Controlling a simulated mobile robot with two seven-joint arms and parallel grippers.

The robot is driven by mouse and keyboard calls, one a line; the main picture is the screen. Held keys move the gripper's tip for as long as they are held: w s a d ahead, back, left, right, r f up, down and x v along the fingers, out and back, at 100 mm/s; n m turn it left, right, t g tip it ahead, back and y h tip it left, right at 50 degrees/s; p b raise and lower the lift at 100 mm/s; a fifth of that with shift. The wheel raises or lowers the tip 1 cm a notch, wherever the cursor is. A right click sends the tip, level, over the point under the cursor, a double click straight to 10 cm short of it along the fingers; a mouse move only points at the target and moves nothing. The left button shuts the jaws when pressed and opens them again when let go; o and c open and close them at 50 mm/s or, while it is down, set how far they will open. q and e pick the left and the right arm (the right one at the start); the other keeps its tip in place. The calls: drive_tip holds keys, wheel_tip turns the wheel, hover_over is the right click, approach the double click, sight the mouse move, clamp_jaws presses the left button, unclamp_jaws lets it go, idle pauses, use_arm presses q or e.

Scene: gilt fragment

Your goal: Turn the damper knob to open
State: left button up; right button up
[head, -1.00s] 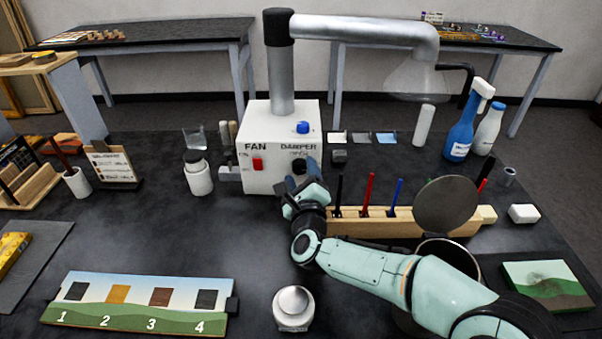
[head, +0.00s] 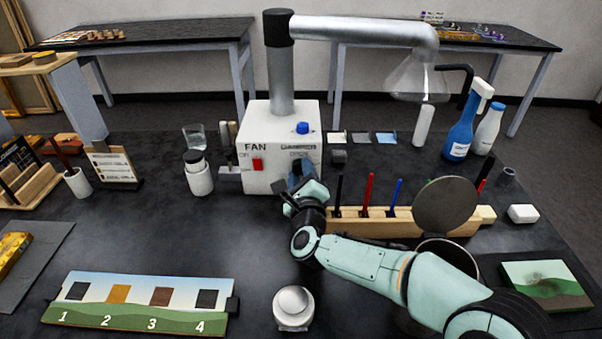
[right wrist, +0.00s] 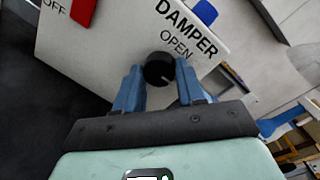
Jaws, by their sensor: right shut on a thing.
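The black damper knob (right wrist: 158,69) is on the front face of the white fan box (head: 265,182), below the DAMPER and OPEN lettering. In the right wrist view, a small pale mark shows near the knob's lower right edge. My right gripper (right wrist: 159,76) is shut on the knob, one blue finger on each side. In the head view, my right gripper (head: 301,177) reaches the box from the front and hides the knob. My left gripper is not in view.
A red fan switch (head: 257,164) and a blue button (head: 302,128) are on the box. A wooden pen rack (head: 395,226) and a round disc (head: 445,205) stand close to my right arm. A white jar (head: 198,178) stands left of the box.

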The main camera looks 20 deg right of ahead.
drive_tip(key=shift+r+n+p, duration=0.1)
drive_tip(key=shift+n+p, duration=0.3)
drive_tip(key=shift+n, duration=0.7)
drive_tip(key=n+g+p, duration=0.1)
drive_tip(key=n+p, duration=0.2)
drive_tip(key=n, duration=0.2)
drive_tip(key=shift+a+r, duration=0.1)
drive_tip(key=shift+a, duration=0.05)
drive_tip(key=n+h+p, duration=0.1)
drive_tip(key=n+p, duration=0.3)
drive_tip(key=n, duration=0.1)
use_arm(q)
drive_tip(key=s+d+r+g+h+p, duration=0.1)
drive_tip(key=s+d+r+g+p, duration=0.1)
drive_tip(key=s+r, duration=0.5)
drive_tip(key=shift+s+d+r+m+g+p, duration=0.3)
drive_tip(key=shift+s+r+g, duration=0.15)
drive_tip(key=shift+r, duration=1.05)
use_arm(e)
drive_tip(key=shift+a+n+g+h, duration=0.1)
drive_tip(key=shift+n+g+h, duration=0.3)
drive_tip(key=shift+n, duration=1.5)
drive_tip(key=o, duration=1)
drive_tip(key=shift+o, duration=0.2)
